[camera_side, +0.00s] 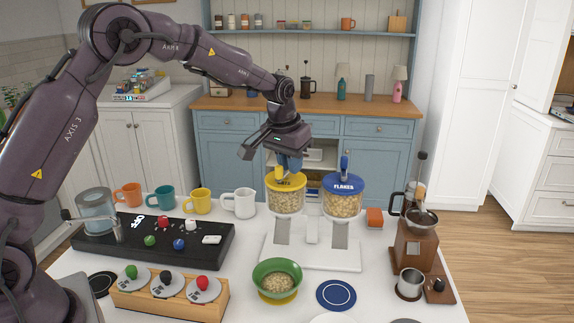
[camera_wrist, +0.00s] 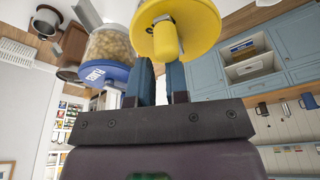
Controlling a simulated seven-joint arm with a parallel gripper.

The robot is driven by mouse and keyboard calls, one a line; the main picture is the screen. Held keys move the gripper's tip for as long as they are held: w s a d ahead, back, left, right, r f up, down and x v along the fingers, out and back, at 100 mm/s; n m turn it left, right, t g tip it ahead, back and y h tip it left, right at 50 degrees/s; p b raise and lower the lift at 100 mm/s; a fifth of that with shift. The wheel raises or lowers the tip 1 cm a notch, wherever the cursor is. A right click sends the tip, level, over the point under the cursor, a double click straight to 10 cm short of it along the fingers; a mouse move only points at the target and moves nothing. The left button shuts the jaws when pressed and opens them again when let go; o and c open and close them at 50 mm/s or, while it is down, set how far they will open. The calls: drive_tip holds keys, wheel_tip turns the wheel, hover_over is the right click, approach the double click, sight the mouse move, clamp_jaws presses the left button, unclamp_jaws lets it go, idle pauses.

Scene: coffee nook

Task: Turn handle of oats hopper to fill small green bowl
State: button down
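The oats hopper (camera_side: 285,201) is a clear container with a yellow lid, standing on a white stand. Its yellow handle (camera_wrist: 166,40) shows on the yellow lid (camera_wrist: 195,32) in the wrist view. My gripper (camera_side: 290,165) is just above this lid.
The blue-lidded flakes hopper (camera_side: 343,203) stands right beside the oats hopper. A wooden coffee grinder (camera_side: 415,245) stands at right. A blue coaster (camera_side: 336,294) is empty.

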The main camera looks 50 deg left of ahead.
drive_tip(key=shift+s+d+f+g, duration=0.5)
drive_tip(key=shift+s+d+f, duration=0.2)
drive_tip(key=shift+d, duration=0.2)
drive_tip(key=shift+w+a, duration=0.1)
drive_tip(key=shift+w, duration=0.1)
drive_tip(key=shift+r, duration=1.8)
drive_tip(key=shift+a+r, duration=0.2)
drive_tip(key=shift+r, duration=0.75)
drive_tip(key=shift+a+r, duration=0.15)
drive_tip(key=shift+r, duration=0.75)
